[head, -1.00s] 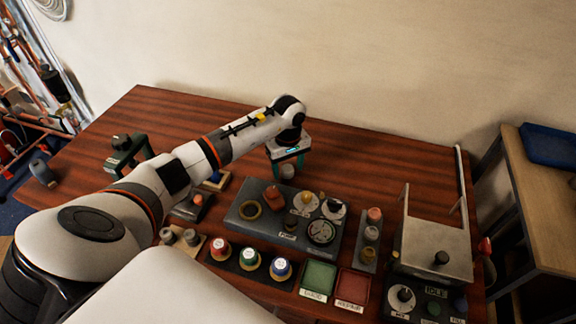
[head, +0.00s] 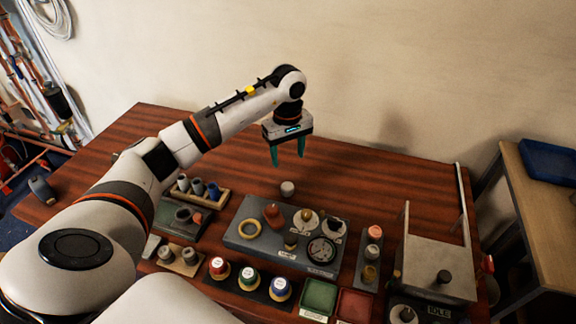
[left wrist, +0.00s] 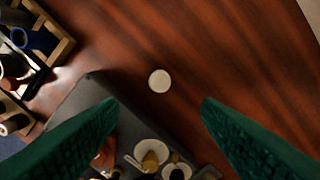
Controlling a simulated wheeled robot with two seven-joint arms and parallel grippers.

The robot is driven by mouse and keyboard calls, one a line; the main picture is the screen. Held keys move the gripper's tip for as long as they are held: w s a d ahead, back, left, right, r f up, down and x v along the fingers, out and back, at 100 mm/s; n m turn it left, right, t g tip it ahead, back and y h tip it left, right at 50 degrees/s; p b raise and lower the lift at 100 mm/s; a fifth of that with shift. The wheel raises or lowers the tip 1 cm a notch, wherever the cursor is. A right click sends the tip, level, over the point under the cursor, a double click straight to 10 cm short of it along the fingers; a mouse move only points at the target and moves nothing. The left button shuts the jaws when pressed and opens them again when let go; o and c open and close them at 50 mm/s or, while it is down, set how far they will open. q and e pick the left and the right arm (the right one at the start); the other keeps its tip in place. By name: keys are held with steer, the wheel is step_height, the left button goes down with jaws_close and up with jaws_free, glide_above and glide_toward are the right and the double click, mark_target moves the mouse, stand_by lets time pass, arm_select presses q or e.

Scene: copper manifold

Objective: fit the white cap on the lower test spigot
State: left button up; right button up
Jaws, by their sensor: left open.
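A small white cap (head: 287,188) stands on the bare wood behind the grey fixture block. In the left wrist view it is a pale disc (left wrist: 160,81) centred between my fingers and apart from both. My left gripper (head: 288,154) is open and empty, with green fingers pointing down, above the cap. Its fingers also show in the left wrist view (left wrist: 158,103). The grey fixture block (head: 240,238) carries a brass ring, an orange-red part, knobs and a gauge. I cannot tell which part is the lower test spigot. My right gripper is out of view.
A wooden rack (head: 213,202) with grey and blue cylinders is left of the block. Several coloured caps (head: 249,277) and green (head: 319,298) and red trays (head: 355,304) lie in front. A metal box (head: 436,268) stands right. The table's back is clear.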

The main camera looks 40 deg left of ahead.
mark_target(287, 185)
arm_select(q)
steer(key=s+a+f+n+t+h, duration=0.1)
steer(key=s+a+f+n+h, duration=0.1)
steer(key=a+n+h, duration=0.5)
steer(key=d+f+y, duration=0.1)
steer(key=d+f, duration=0.1)
steer(key=f, duration=0.1)
steer(key=w+d+f+n+y, duration=0.1)
steer(key=d+f, duration=0.1)
steer(key=f, duration=0.1)
steer(key=w+d+f+n, duration=0.1)
steer(key=d+f, duration=0.1)
steer(key=f, duration=0.2)
steer(key=shift+d+f+y+p, duration=0.1)
steer(key=shift+y+p, duration=0.2)
steer(key=shift+y, duration=0.1)
steer(key=shift+c, duration=0.6)
steer(key=c, duration=1)
